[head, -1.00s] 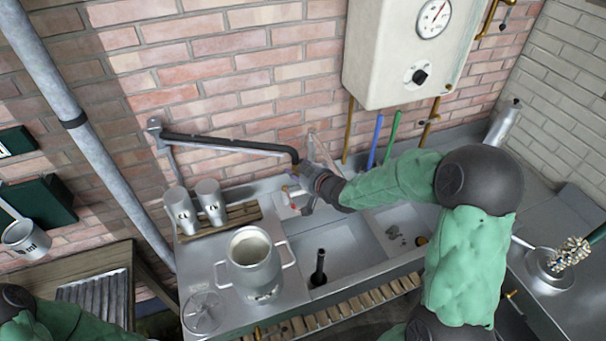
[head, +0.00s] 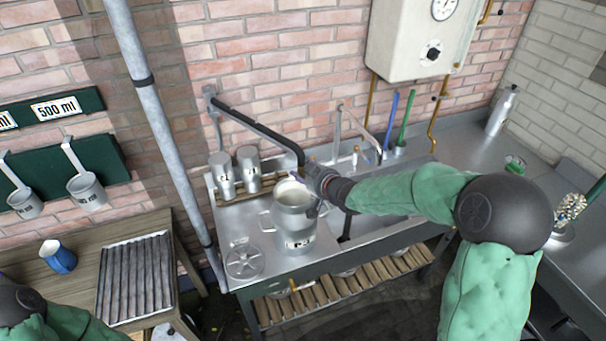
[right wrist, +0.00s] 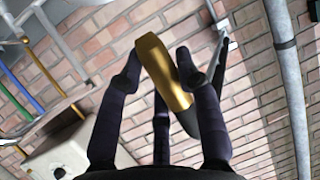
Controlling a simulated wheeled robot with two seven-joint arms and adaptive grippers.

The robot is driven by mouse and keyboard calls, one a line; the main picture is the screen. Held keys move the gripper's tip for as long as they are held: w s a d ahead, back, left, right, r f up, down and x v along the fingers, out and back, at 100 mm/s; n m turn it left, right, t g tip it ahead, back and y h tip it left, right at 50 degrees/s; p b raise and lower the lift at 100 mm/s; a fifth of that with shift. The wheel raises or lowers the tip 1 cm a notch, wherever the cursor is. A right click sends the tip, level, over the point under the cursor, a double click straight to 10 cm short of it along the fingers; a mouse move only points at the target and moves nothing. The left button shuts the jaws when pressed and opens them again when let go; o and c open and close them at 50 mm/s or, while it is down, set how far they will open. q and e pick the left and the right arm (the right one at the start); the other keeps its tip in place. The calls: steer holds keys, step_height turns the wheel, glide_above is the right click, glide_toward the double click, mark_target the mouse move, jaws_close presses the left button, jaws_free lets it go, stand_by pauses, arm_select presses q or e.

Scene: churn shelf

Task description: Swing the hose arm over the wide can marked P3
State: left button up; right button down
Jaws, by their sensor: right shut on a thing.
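The hose arm (head: 255,127) is a dark tube running from a wall bracket down to the right. Its outer end is at my right gripper (head: 316,182). In the right wrist view, the fingers of the right gripper (right wrist: 160,72) are closed around a brass end piece (right wrist: 164,75). The wide can (head: 294,222), a grey metal can with side handles and a label that seems to read P3, stands upright on the metal counter. In the head view my right gripper overlaps the can's upper right rim; the exact height above it cannot be told. My left gripper is out of view.
Two smaller cans (head: 247,169) stand on a wooden rack behind the wide can. A round metal disc (head: 245,262) lies at the counter's front left. A thin tap (head: 338,130) rises behind the sink. A grey pipe (head: 160,125) runs down the wall at left.

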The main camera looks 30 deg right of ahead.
steer(key=shift+s+a+f, duration=0.1)
steer(key=shift+s+a, duration=0.15)
steer(key=shift+a, duration=0.2)
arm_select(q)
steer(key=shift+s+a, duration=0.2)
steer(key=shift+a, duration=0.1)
arm_select(e)
steer(key=shift+d, duration=0.1)
steer(key=c, duration=0.8)
jaws_free()
steer(key=shift+c, duration=0.2)
steer(key=v, duration=1.2)
